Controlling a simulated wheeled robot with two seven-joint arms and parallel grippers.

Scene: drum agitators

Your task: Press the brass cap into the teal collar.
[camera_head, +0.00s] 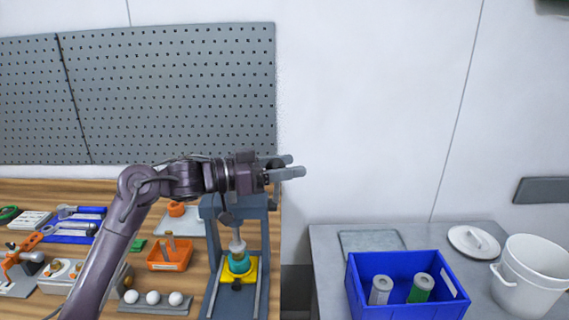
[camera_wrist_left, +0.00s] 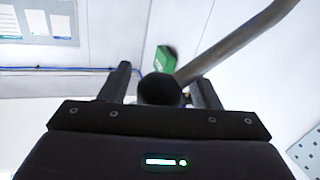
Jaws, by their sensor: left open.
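The teal collar (camera_head: 239,262) sits in a yellow holder (camera_head: 230,275) on the grey press (camera_head: 262,235), under its pale ram (camera_head: 237,246). I cannot make out the brass cap; the ram covers the collar's top. My left gripper (camera_head: 293,167) is open at the top of the press, well above the collar. In the left wrist view, a dark round knob (camera_wrist_left: 159,90) on a grey bar (camera_wrist_left: 235,42) shows between the open fingers. I cannot tell whether they touch it. My right gripper is not in view.
Left of the press are an orange bin (camera_head: 158,263) and a rack (camera_head: 150,308) of several balls. On the right table stand a blue crate (camera_head: 420,300) with two cylinders and a white bucket (camera_head: 533,278). A pegboard (camera_head: 170,90) hangs behind.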

